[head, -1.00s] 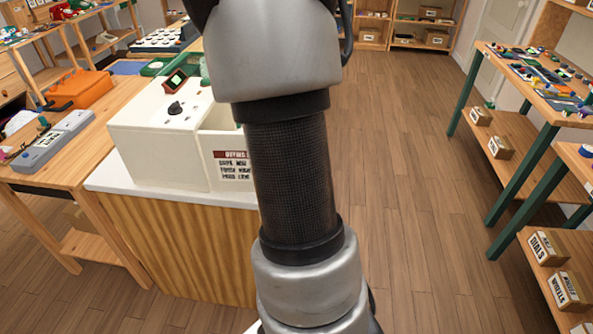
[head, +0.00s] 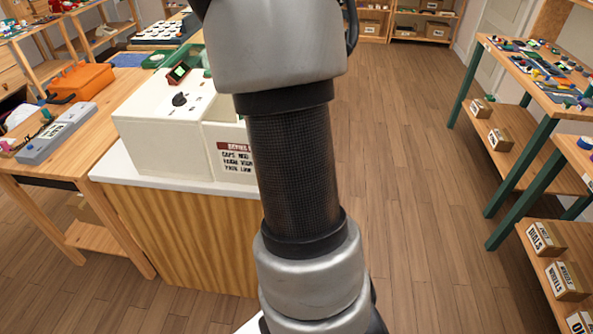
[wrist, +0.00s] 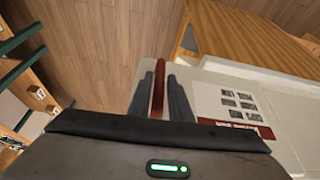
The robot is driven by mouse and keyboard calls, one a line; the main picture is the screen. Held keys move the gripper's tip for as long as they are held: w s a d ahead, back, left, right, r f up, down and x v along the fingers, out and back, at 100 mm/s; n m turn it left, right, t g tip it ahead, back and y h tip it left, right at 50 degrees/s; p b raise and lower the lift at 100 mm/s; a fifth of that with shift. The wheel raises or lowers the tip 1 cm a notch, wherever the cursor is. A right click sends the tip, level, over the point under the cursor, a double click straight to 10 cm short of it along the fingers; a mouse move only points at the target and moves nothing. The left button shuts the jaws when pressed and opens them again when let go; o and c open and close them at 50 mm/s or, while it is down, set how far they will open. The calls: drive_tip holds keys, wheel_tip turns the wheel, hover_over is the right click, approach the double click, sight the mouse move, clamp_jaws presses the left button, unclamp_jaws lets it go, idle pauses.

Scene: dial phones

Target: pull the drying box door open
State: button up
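The cream drying box (head: 160,130) stands on a white-topped wooden cabinet at left in the head view. A red-headed label shows on its front, and my arm hides the part to the right. In the wrist view, my gripper (wrist: 161,92) has its two dark fingers close together on either side of a narrow red bar (wrist: 159,65), which looks like the door's handle. The fingers appear shut on it. The pale box surface (wrist: 205,92) lies to the right of the fingers. Whether the door stands ajar cannot be told.
A wooden bench with a grey device (head: 57,133) and an orange case (head: 82,80) stands left of the cabinet. Green-legged tables (head: 535,150) with small parts and boxes stand at right. The wooden floor (head: 410,200) between is clear.

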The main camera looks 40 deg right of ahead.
drive_tip(key=shift+o, duration=1.2)
drive_tip(key=p+v, duration=1)
drive_tip(key=v, duration=0.7)
drive_tip(key=shift+r, duration=0.2)
drive_tip(key=s+a+r+n+t+y, duration=0.1)
drive_tip(key=s+a+r+n, duration=0.1)
drive_tip(key=a+r, duration=0.3)
drive_tip(key=s+a+r+n+y, duration=0.1)
drive_tip(key=a+r+n, duration=0.3)
drive_tip(key=a, duration=0.6)
drive_tip(key=s+a+r+n+t+y, duration=0.1)
drive_tip(key=s+a+r+n, duration=0.1)
drive_tip(key=a+r, duration=0.3)
drive_tip(key=a+n, duration=0.1)
drive_tip(key=a, duration=0.2)
drive_tip(key=shift+s+r+t, duration=0.3)
drive_tip(key=shift+r, duration=0.05)
